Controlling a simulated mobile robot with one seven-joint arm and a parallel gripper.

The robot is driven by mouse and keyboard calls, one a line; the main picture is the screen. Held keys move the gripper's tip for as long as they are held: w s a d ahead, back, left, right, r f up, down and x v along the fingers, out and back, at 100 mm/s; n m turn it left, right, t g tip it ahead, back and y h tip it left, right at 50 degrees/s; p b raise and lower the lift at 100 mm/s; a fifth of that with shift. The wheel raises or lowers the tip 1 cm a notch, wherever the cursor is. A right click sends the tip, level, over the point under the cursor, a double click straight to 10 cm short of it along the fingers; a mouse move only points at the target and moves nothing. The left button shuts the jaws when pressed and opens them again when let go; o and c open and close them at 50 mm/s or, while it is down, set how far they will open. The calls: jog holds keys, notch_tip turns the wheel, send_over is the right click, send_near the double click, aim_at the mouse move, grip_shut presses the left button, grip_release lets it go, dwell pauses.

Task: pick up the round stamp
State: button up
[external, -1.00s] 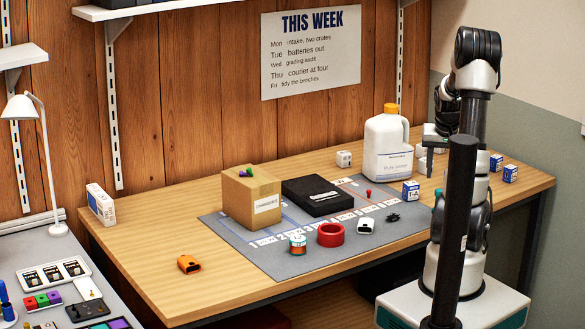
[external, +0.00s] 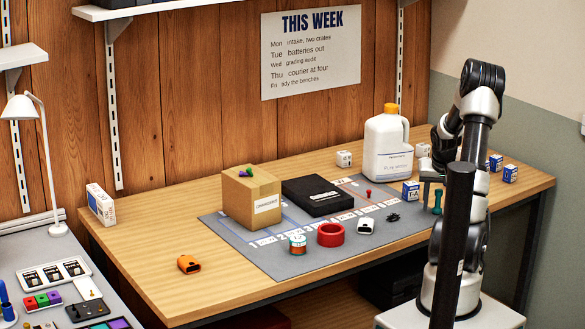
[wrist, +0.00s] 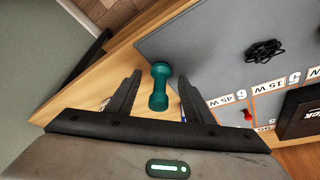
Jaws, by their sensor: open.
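The round stamp (wrist: 159,88) looks to be the teal piece with a narrow waist and two wider round ends. In the wrist view it shows between the two dark fingers of my gripper (wrist: 160,79), with a gap on each side. In the external view the stamp (external: 437,203) stands on the wooden table near its front right edge. My gripper (external: 430,181) is just above it there, open and empty. Part of my arm hides the area right of the stamp. The height between fingertips and stamp is hard to tell.
A grey mat (external: 270,258) with numbered labels lies left of the stamp. A blue-and-white box (external: 411,191) and a black cable coil (external: 393,217) are close by. A large white jug (external: 388,150) stands behind. More small boxes (external: 510,173) stand to the right.

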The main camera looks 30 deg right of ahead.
jog(key=c, duration=1.1)
